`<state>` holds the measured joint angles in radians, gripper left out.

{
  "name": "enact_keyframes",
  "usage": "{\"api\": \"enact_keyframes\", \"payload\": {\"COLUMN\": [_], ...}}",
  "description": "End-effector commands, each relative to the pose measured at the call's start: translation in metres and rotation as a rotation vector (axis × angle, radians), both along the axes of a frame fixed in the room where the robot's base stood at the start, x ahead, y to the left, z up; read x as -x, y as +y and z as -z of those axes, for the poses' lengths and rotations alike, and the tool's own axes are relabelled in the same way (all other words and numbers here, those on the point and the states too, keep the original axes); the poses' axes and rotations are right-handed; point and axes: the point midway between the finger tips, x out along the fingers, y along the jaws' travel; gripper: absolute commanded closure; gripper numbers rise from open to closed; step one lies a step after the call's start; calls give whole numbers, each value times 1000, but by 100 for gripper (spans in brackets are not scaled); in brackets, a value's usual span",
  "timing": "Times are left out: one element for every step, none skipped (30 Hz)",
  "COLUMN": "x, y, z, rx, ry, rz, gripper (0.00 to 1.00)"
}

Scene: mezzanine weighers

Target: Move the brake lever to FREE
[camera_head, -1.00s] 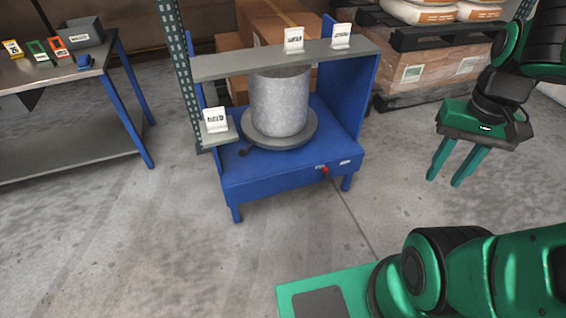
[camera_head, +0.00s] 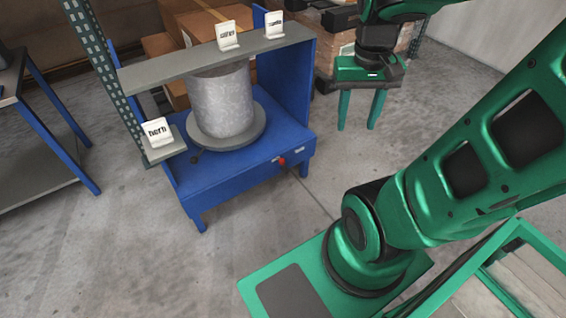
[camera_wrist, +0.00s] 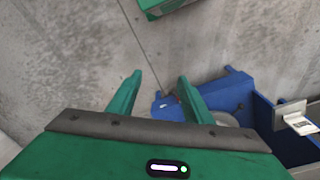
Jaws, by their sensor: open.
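A blue stand (camera_head: 235,170) carries a round grey turntable (camera_head: 247,136) with a grey metal drum (camera_head: 222,100) on it. A small red-tipped lever (camera_head: 282,161), which looks like the brake lever, is on the stand's front face near its right end. Small pale labels flank it, too small to read. My gripper (camera_head: 358,125) is open and empty, fingers pointing down, in the air to the right of the stand and apart from the lever. In the wrist view, part of the blue stand (camera_wrist: 232,92) shows beyond my fingers (camera_wrist: 160,80); the lever is mostly hidden there.
A dark knob (camera_head: 194,160) sticks out at the turntable's left. White cards stand on the grey top shelf (camera_head: 205,63) and on a small left ledge (camera_head: 163,153). A workbench (camera_head: 48,128) is at far left. Floor (camera_head: 130,250) in front of the stand is clear.

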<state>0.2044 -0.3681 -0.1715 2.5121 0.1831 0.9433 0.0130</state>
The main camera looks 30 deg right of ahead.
Motion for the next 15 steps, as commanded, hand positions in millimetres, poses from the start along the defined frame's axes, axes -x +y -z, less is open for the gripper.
{"api": "enact_keyframes", "payload": {"x": [-18,-30,-44,-55,-66,-81,-92,-103,-117,-128,-139,-153,-164,-174,-187], "y": [-7,-12,-17,-22,-26,-31,-34,-38,-42,-46,-49,-53,-55,-58,-61], "z": [6,9,14,17,22,28,33,38,46,52,58,67,74,82,92], "rx": [19,31,46,58,70,84,94,104,118,127,137,148,157,164,175], "ry": [4,2,-2,-6,-9,-13,-16,-19,-23,-27,-32,-36,-41,-45,-52], "rz": [-10,-16,-24,-30,-37,-47,-55,-63,-75,-83,-91,-102,-110,-119,-132], "gripper": [54,54,54,54,54,54,54,54,54,54,54,54,54,54,54]}}
